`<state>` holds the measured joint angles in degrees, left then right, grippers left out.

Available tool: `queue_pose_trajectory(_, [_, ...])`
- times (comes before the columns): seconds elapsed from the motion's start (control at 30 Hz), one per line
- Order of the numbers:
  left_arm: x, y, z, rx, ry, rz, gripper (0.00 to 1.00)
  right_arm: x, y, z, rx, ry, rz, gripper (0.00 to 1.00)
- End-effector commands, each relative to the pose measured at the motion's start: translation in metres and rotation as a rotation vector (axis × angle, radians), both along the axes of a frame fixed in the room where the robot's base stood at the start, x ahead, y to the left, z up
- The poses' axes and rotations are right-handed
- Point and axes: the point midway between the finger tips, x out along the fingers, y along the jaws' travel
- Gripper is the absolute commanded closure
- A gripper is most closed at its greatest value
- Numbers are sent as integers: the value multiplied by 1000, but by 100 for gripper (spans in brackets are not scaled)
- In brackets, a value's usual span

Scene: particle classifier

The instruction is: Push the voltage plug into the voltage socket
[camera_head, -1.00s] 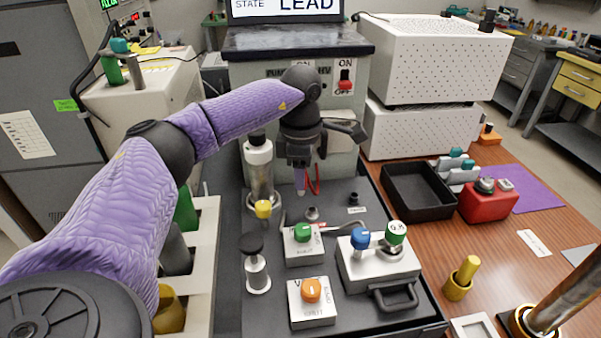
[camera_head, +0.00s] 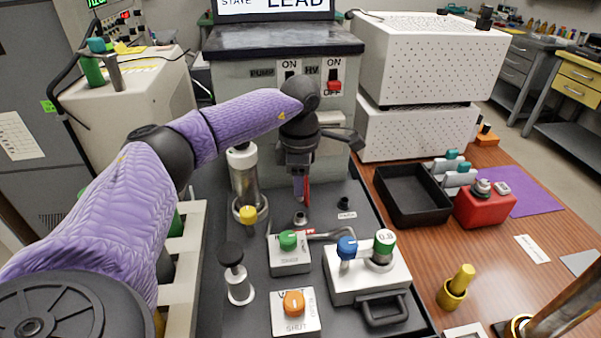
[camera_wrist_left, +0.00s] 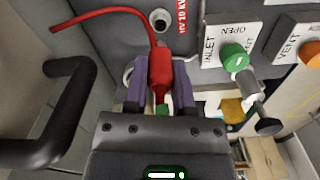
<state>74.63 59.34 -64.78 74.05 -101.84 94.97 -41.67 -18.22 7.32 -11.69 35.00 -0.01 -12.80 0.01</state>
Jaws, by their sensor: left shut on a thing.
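The voltage plug (camera_wrist_left: 160,72) is red with a red cable curving off to the upper left in the left wrist view. My left gripper (camera_wrist_left: 160,92) is shut on it, one purple finger on each side. In the head view the left gripper (camera_head: 300,192) points down, with a sliver of the red plug (camera_head: 307,190) beside its fingers. The voltage socket (camera_wrist_left: 160,20), a pale round rim with a dark hole beside a red "HV 10 kV" label, lies beyond the plug's end, apart from it. In the head view the socket (camera_head: 300,218) is just below the fingertips. My right gripper is out of view.
The inlet box with a green knob (camera_head: 288,240) stands close in front of the socket. A vent box with an orange knob (camera_head: 293,303), a blue-knobbed unit (camera_head: 347,247) and a yellow-knobbed cylinder (camera_head: 246,214) are nearby. A black tray (camera_head: 412,220) lies to the right.

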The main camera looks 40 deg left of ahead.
Motion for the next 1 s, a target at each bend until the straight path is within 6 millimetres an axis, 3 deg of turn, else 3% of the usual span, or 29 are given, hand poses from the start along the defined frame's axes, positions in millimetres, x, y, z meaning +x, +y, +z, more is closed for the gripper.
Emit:
queue_pose_trajectory(0.1, [0,0,-21,0,3,0,100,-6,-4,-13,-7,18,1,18])
queue_pose_trajectory(0.23, [0,0,-32,0,1,0,100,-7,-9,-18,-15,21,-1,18])
queue_pose_trajectory(0.6, [0,0,-32,1,-1,0,100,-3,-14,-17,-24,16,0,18])
queue_pose_trajectory(1.0, [0,0,-31,0,0,0,100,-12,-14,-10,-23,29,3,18])
